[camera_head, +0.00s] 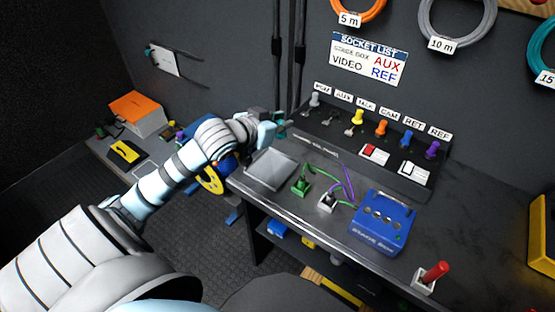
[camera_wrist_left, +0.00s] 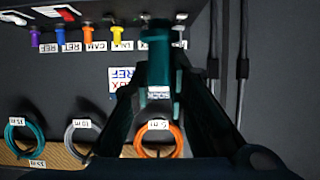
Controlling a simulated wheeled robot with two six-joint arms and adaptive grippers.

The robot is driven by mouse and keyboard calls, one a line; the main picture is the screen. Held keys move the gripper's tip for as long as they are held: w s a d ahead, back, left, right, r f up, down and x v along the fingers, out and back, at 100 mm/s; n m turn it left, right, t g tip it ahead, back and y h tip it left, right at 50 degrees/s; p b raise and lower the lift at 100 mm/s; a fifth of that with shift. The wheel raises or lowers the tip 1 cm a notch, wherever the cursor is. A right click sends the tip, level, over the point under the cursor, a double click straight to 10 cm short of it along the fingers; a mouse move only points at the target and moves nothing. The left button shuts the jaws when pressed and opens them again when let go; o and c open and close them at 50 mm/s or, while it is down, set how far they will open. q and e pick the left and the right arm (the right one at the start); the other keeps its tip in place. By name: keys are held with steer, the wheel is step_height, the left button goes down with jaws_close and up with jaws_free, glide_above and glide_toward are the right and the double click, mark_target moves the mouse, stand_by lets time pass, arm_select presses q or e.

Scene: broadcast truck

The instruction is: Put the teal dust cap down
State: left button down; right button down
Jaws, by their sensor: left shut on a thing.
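My left gripper (camera_head: 277,127) is over the back left part of the dark desk (camera_head: 475,217), beyond the grey tray and left of the row of plugs. The shallow grey tray (camera_head: 271,169) at the desk's left end looks empty. My right gripper is not in view.
A panel with grey, yellow, orange (camera_head: 381,128), blue and purple plugs stands behind. A green connector (camera_head: 301,186), a white connector (camera_head: 327,202) and a blue box (camera_head: 383,221) with cables stand right of the tray. A red lever (camera_head: 435,272) is near the front edge.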

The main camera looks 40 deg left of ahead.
arm_select(q)
step_height(320, 180, down, 10)
steer(key=shift+f+b, duration=0.1)
steer(key=shift+b, duration=1.15)
step_height(320, 180, down, 4)
steer(key=shift+f+b, duration=0.1)
steer(key=shift+b, duration=0.65)
steer(key=c, duration=1.6)
jaws_free()
steer(key=shift+o, duration=0.2)
